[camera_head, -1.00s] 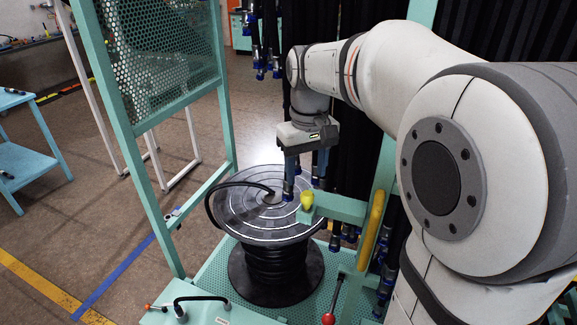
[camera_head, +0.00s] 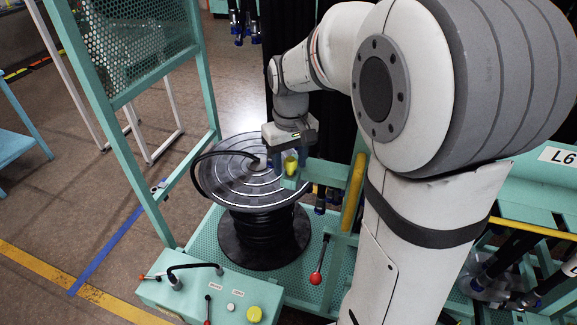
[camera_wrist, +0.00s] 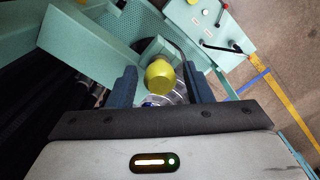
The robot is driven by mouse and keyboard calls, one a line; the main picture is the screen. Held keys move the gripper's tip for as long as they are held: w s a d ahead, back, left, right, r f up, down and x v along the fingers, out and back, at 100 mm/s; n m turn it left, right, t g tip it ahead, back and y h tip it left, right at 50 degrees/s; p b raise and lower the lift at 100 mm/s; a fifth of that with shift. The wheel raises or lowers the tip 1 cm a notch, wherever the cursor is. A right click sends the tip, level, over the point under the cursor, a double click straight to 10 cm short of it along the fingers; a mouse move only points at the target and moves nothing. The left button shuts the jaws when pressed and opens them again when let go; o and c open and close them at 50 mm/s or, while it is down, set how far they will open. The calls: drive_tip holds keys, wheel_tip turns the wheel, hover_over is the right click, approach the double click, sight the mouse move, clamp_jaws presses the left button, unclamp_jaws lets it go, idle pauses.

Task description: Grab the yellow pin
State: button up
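The yellow pin (camera_head: 291,165) has a rounded knob and sits at the end of a teal bar (camera_head: 322,174) beside the hose reel. In the wrist view the yellow pin (camera_wrist: 160,76) shows between and at the level of the two dark blue fingertips. My gripper (camera_head: 287,160) is at the pin in the head view; in the wrist view my gripper (camera_wrist: 160,84) is open, with a gap on both sides of the knob. Whether the knob is fully between the fingers in depth I cannot tell. The pin's shaft is hidden.
The hose reel (camera_head: 232,185) with black hose stands on a perforated teal base just left of the pin. A yellow handle (camera_head: 353,192) is close on the right. A control box (camera_head: 207,297) with levers and buttons is in front. Dark hoses hang behind.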

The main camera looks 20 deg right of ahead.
drive_tip(key=c, duration=0.8)
